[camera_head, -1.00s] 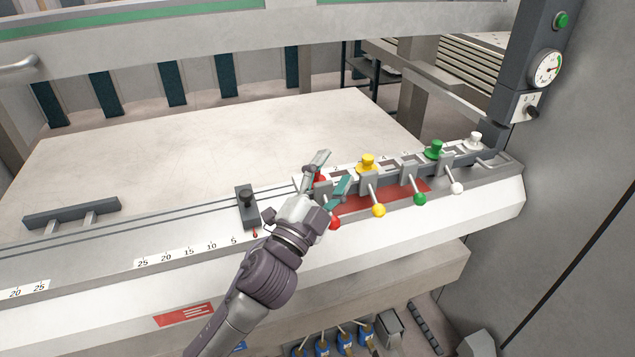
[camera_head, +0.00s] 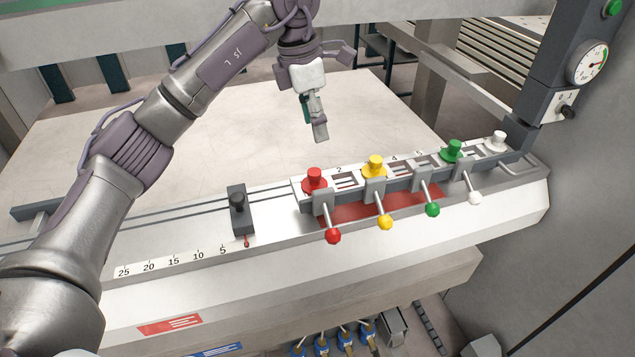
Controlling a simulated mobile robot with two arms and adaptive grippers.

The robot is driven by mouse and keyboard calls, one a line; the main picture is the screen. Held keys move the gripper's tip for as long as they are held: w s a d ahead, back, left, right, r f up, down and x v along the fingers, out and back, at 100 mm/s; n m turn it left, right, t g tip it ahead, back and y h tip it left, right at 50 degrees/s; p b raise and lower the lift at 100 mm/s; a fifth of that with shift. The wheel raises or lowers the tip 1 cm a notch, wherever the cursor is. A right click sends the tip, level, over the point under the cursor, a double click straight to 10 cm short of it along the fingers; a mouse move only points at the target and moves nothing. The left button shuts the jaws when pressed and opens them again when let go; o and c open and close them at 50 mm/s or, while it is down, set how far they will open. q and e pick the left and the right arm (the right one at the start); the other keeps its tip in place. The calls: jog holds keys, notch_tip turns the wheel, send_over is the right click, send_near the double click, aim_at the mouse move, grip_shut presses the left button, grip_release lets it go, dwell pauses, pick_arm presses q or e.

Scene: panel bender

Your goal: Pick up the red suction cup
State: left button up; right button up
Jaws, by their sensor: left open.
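The red suction cup (camera_head: 314,180) stands upright at the left end of the row of slots on the machine's front ledge. My right gripper does not show.
Yellow (camera_head: 375,166), green (camera_head: 453,150) and white (camera_head: 499,141) cups stand further right in the row. Levers with coloured balls, such as the red ball (camera_head: 334,236), stick out in front. A black stop block (camera_head: 240,212) stands left of the red cup. The white table (camera_head: 230,140) behind is clear.

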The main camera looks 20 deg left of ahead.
pick_arm(q)
jog(key=a, duration=0.1)
jog(key=p, duration=0.2)
send_over(314, 171)
jog(key=shift+y, duration=0.3)
jog(key=f, duration=0.7)
jog(key=shift+a+f, duration=0.15)
jog(key=shift+a, duration=0.05)
jog(key=f+p, duration=0.1)
jog(key=f, duration=0.1)
jog(key=f+p, duration=0.1)
jog(key=f, duration=0.1)
jog(key=shift+s+d+f, duration=0.1)
jog(key=shift+d+f, duration=0.1)
jog(key=shift+f, duration=0.55)
grip_shut()
